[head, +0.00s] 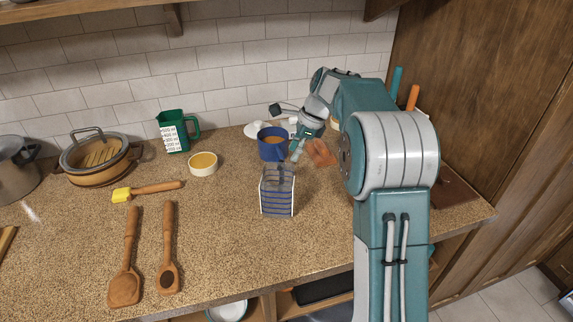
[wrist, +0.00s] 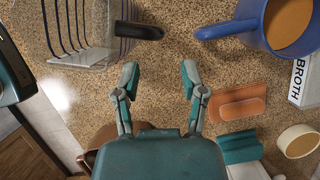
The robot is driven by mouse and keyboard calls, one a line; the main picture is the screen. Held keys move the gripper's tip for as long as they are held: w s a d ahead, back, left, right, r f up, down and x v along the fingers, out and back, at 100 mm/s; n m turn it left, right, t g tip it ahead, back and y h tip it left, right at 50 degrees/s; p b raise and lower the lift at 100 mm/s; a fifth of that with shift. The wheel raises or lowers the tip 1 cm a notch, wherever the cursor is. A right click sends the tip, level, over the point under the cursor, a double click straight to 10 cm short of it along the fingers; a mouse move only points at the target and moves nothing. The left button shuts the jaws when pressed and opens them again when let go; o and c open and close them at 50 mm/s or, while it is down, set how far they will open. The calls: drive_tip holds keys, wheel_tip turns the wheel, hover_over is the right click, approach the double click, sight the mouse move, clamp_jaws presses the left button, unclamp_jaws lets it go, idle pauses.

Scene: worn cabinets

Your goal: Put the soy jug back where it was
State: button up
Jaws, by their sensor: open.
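No label reading soy shows, so I cannot tell for certain which vessel is the soy jug. A blue jug (head: 271,150) with brown liquid stands on the counter; the wrist view shows it at upper right (wrist: 262,44), its handle pointing left. A green measuring jug (head: 174,132) stands by the back wall. My gripper (head: 297,150) is open and empty in the wrist view (wrist: 160,75), with bare counter between its fingertips.
A terracotta-coloured block (wrist: 238,101) and a box marked BROTH (wrist: 303,82) lie right of my gripper in the wrist view. A small cream bowl (head: 203,163), yellow brush (head: 148,191), wooden spoons (head: 126,265) and lidded pot (head: 98,160) stand left. The front middle counter is clear.

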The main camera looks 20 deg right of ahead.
drive_tip(key=s+a+r+n+t+h, duration=0.1)
drive_tip(key=s+a+r+n, duration=0.1)
drive_tip(key=s+r+n, duration=0.55)
drive_tip(key=s+a+r+n+t+h, duration=0.1)
drive_tip(key=s+a+r+n+h, duration=0.2)
drive_tip(key=s, duration=0.7)
drive_tip(key=s+a+f+n+t, duration=0.1)
drive_tip(key=s+f+n, duration=0.4)
drive_tip(key=s+n, duration=0.5)
drive_tip(key=s+t, duration=0.1)
drive_tip(key=s, duration=0.5)
drive_tip(key=shift+s+t, duration=0.35)
drive_tip(key=shift+t, duration=0.05)
drive_tip(key=shift+f, duration=0.1)
